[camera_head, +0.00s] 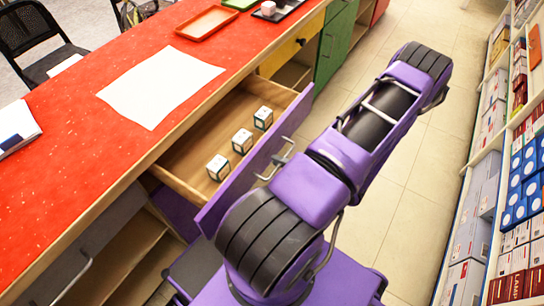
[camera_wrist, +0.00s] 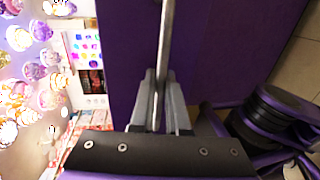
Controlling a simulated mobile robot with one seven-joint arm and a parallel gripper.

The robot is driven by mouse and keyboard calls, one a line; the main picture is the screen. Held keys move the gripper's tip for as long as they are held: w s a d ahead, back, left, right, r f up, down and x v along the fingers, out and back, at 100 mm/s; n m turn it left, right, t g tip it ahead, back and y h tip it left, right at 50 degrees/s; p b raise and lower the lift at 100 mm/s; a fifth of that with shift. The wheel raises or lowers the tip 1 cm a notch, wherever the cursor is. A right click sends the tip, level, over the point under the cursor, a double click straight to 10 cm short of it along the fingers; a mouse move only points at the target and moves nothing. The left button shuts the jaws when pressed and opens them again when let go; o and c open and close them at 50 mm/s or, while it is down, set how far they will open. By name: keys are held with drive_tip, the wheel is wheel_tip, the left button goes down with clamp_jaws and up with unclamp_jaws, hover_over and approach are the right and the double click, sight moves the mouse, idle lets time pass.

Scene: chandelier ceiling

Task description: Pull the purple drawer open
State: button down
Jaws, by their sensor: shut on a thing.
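The purple drawer (camera_head: 238,191) is pulled out from under the red counter in the head view, and its wooden inside shows. Three white cubes with dark edges (camera_head: 242,141) sit in it. Its purple front also fills much of the wrist view (camera_wrist: 240,50). A metal bar handle (camera_head: 266,176) is on the front. My gripper (camera_head: 287,150) is at the handle, partly hidden by my arm in the head view. In the wrist view, its two grey fingers (camera_wrist: 160,90) are shut on the handle bar (camera_wrist: 167,35).
The red counter (camera_head: 60,165) holds a white sheet (camera_head: 162,86) and an orange tray (camera_head: 207,23). A yellow drawer (camera_head: 291,46) and green door (camera_head: 334,48) lie beyond. Stocked shelves (camera_head: 515,180) line the right. Tiled floor (camera_head: 412,150) between is clear.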

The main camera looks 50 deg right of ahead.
drive_tip(key=shift+s, duration=0.2)
drive_tip(key=c, duration=0.9)
unclamp_jaws()
drive_tip(key=v, duration=1.7)
drive_tip(key=shift+s+r, duration=0.1)
drive_tip(key=shift+s, duration=0.1)
